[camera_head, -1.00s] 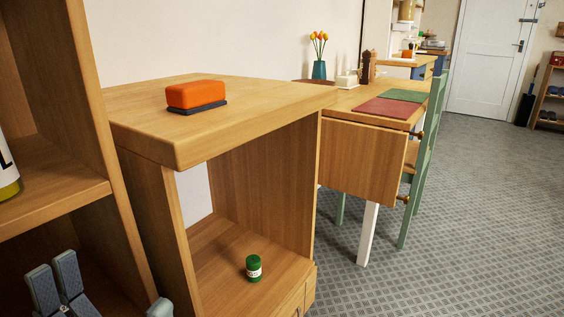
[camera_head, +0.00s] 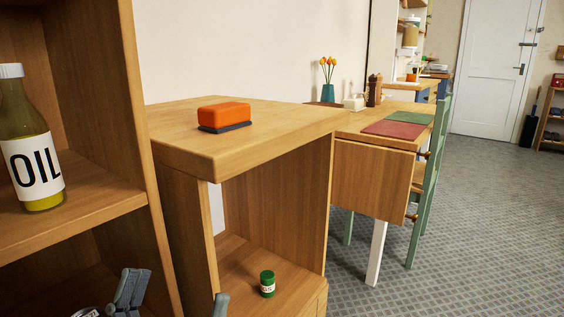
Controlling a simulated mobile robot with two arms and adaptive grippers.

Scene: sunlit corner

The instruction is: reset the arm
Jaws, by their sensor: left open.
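My left gripper (camera_head: 174,291) shows only in part at the bottom edge, low in front of the wooden shelving. One grey finger stands near the shelf upright, and a small grey tip shows farther right. It is open, and I see nothing between its fingers. The rest of that arm is out of the frame. My right gripper is not in view.
A bottle labelled OIL (camera_head: 32,150) stands on the left shelf (camera_head: 90,205). An orange butter dish (camera_head: 224,115) sits on the wooden cabinet top (camera_head: 290,118). A green jar (camera_head: 267,284) stands in the open compartment below.

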